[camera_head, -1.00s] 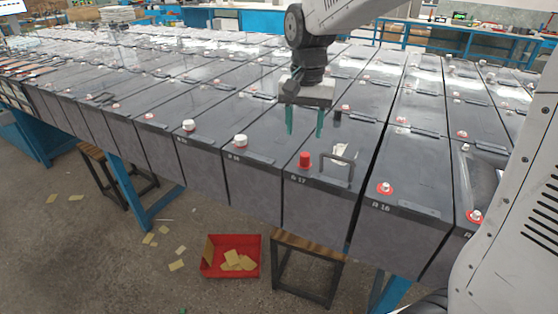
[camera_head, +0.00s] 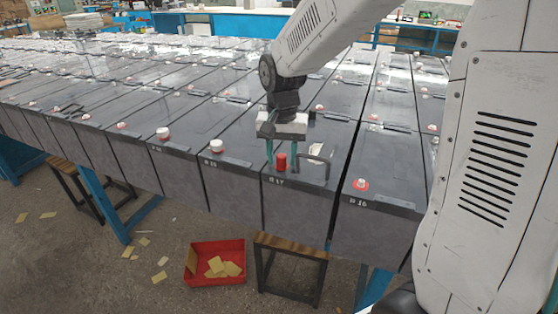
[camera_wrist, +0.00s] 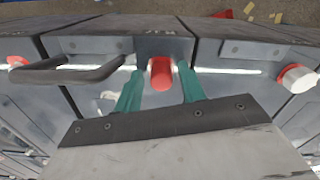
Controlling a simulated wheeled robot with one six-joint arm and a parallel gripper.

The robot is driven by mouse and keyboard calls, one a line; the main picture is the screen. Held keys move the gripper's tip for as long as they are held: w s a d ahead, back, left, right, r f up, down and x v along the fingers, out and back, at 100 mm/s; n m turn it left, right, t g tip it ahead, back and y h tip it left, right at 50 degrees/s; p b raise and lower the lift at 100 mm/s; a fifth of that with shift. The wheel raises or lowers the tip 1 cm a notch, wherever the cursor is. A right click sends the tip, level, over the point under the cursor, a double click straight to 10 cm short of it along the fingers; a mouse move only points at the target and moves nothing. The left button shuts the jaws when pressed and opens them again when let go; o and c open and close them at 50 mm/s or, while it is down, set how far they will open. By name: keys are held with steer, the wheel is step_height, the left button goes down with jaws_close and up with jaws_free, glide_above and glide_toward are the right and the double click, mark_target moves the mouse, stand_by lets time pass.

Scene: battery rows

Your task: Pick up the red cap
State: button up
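The red cap (camera_head: 281,161) stands upright on top of the battery marked 17 (camera_head: 276,182), near its front edge. It also shows in the wrist view (camera_wrist: 160,73), just beyond and between my fingertips. My gripper (camera_head: 284,158) has two green fingers pointing down, set apart on either side of the cap in the head view. In the wrist view the fingers of my gripper (camera_wrist: 159,88) are spread with a gap between them and no contact with the cap is clear.
White-and-red caps sit on neighbouring batteries, such as one at left (camera_head: 217,146) and one at right (camera_head: 361,184). A red bin (camera_head: 216,280) and a wooden-topped stool (camera_head: 291,246) stand on the floor.

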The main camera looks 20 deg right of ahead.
mark_target(282, 156)
steer(key=c, duration=0.6)
steer(key=shift+c, duration=0.2)
steer(key=shift+r, duration=0.1)
step_height(282, 156, up, 10)
steer(key=shift+r, duration=0.55)
stand_by(0.8)
steer(key=shift+r, duration=2.45)
